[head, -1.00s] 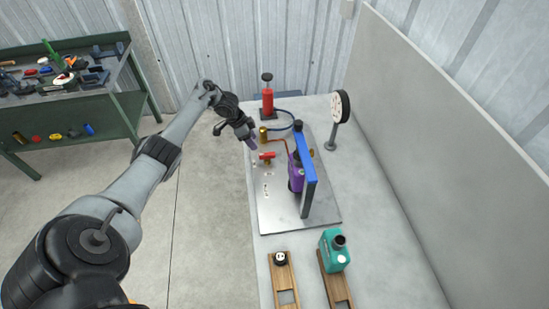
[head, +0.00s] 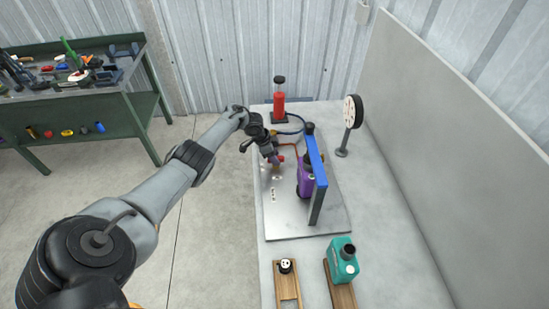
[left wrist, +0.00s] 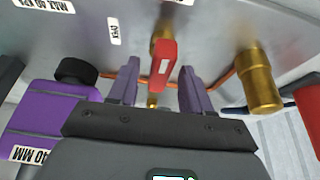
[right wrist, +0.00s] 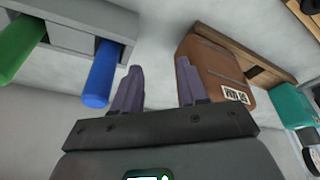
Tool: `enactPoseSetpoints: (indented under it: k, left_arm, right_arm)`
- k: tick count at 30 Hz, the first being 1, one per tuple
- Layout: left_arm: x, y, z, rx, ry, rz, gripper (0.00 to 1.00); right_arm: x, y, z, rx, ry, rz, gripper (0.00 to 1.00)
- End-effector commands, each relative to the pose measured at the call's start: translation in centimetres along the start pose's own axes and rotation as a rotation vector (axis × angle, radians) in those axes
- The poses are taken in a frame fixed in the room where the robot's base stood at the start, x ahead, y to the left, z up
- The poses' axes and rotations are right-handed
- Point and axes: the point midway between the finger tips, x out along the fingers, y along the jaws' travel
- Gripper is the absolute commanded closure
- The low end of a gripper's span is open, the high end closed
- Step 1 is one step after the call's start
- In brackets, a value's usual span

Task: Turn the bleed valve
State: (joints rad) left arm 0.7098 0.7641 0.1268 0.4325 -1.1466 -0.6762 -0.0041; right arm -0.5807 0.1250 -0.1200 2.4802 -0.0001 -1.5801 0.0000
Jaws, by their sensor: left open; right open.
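The bleed valve has a red lever handle (left wrist: 163,62) on a brass stem (left wrist: 160,35), set in a metal plate (head: 300,225). A label reading OPEN (left wrist: 114,30) is beside it. In the head view the red handle shows only partly, at my left gripper (head: 273,160). In the left wrist view my left gripper (left wrist: 160,75) is open, with the red handle between its two purple fingers. A gap shows on each side of the handle, and contact cannot be told. My right gripper (right wrist: 160,75) is open and empty in its own wrist view.
A purple container (head: 305,182) and a blue-topped upright (head: 317,165) stand right of the valve. A brass cylinder (left wrist: 258,80) is close by. A red pump (head: 279,104) and a gauge (head: 353,111) stand behind. A brown container (right wrist: 215,70) is near my right gripper.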

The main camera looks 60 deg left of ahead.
Motion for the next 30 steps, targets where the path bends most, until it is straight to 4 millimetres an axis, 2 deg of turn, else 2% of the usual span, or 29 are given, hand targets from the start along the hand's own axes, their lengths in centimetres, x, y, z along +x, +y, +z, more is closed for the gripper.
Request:
enactPoseSetpoints:
  k: [8,11,18,25,30]
  left_arm:
    - [0.1,0.0,0.0,0.000,-0.001,0.000,0.51]
    - [0.1,0.0,0.0,0.000,-0.001,0.000,0.63]
    - [0.1,0.0,0.0,0.000,-0.001,0.000,1.00]
    - [0.0,0.0,0.0,-0.009,-0.002,-0.003,1.00]
    - [-0.2,0.1,0.0,-0.051,-0.004,-0.020,1.00]
  right_arm:
    - [0.0,0.0,0.0,0.001,0.000,-0.001,0.57]
    - [0.0,-0.1,0.0,0.003,0.000,-0.002,0.57]
    - [0.0,-0.1,-0.1,0.007,0.001,-0.005,0.57]
    - [-0.3,-0.2,-0.2,0.008,0.001,-0.006,0.57]
    - [-1.5,-0.1,-0.5,0.008,0.001,-0.006,0.57]
